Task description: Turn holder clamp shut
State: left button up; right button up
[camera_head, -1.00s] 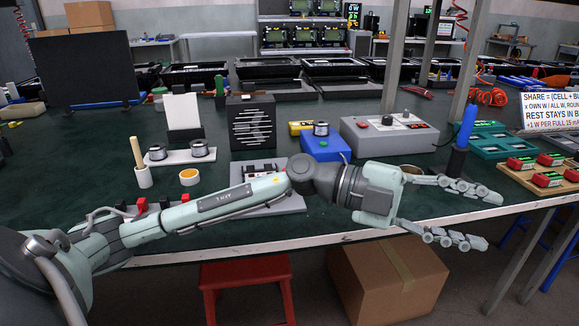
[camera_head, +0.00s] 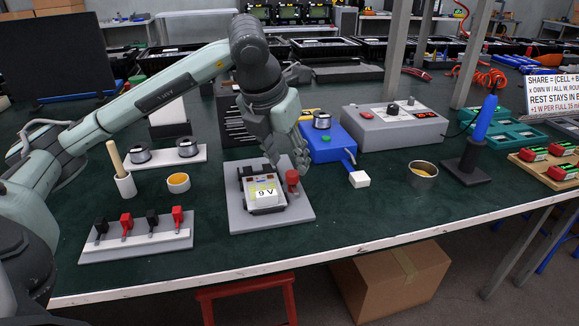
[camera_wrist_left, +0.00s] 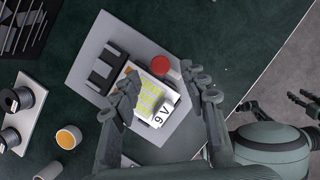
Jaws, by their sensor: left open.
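A grey holder plate (camera_head: 303,214) lies on the green bench. It carries a holder with a pale unit (camera_head: 265,192) marked 9 V and a red-topped knob (camera_head: 292,178) at its right side, the likely clamp. In the left wrist view the red knob (camera_wrist_left: 161,66) stands beside the unit. My left gripper (camera_head: 287,163) reaches down over the holder, close behind the knob. Its fingers are spread in the left wrist view, with the unit and knob showing between them, and nothing is held. A pale green part with dark fingers, perhaps my right gripper (camera_wrist_left: 278,103), shows at lower right there.
A strip with red and black clips (camera_head: 140,240) lies front left. A white cup (camera_head: 125,185), an orange-filled pot (camera_head: 178,182) and spools stand left. A blue box (camera_head: 325,146), a white block (camera_head: 359,179) and a metal cup (camera_head: 422,174) stand right.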

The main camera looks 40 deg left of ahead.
aim_at(292, 173)
pick_arm(q)
jog(key=shift+x, duration=1.9)
grip_shut()
